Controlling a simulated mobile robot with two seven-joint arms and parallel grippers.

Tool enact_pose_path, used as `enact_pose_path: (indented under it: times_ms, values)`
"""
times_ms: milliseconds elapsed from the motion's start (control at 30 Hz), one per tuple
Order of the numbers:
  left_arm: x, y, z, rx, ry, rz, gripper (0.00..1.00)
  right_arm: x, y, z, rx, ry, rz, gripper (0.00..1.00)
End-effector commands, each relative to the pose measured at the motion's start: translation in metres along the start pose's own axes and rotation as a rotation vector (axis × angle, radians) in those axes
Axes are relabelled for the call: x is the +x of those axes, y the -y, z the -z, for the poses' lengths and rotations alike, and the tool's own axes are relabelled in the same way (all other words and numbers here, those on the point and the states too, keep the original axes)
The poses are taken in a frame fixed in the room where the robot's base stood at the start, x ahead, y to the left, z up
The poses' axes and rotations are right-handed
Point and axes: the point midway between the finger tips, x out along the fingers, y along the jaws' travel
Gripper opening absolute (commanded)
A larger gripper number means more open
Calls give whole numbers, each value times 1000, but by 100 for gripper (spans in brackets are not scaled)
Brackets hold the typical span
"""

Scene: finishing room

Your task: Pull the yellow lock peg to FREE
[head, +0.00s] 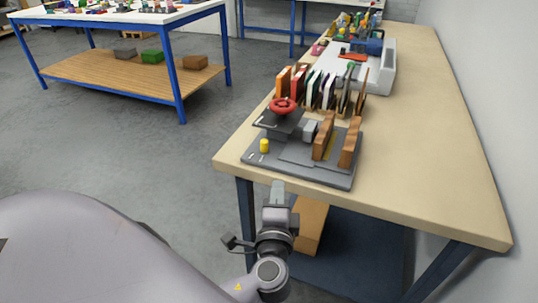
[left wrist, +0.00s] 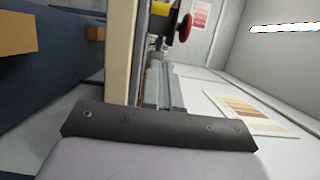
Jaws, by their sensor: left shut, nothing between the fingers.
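The yellow lock peg (head: 264,145) stands upright at the left front corner of a grey fixture plate (head: 247,155) on the bench. A red handwheel (head: 282,105) sits behind it on a dark block. My left gripper (head: 278,184) is just off the bench's front edge, in front of and slightly right of the peg, apart from it. It is shut and empty. The left wrist view shows its fingers (left wrist: 164,84) pointing toward the fixture, with the red handwheel (left wrist: 185,27) beyond. I cannot read any FREE marking. My right gripper is out of view.
Wooden blocks (head: 350,145) stand on the fixture's right side. A rack of coloured panels (head: 315,88) and a pale machine (head: 375,70) are behind. The bench top (head: 440,130) is clear on the right. A blue-framed table (head: 172,60) stands at back left.

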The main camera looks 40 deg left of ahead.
Motion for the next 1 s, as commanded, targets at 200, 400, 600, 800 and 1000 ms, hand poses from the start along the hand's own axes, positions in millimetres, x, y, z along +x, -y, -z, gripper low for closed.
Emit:
enact_pose_path:
  times_ms: [200,400,600,800,1000]
  values:
    - [10,1,0,0,0,2,0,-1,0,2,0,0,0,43]
    - [46,2,0,2,1,2,0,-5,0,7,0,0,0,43]
    - [87,2,0,1,0,1,0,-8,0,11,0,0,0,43]
    - [114,2,-14,2,1,-1,0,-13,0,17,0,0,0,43]
    - [127,0,-26,0,0,-1,0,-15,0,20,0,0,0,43]
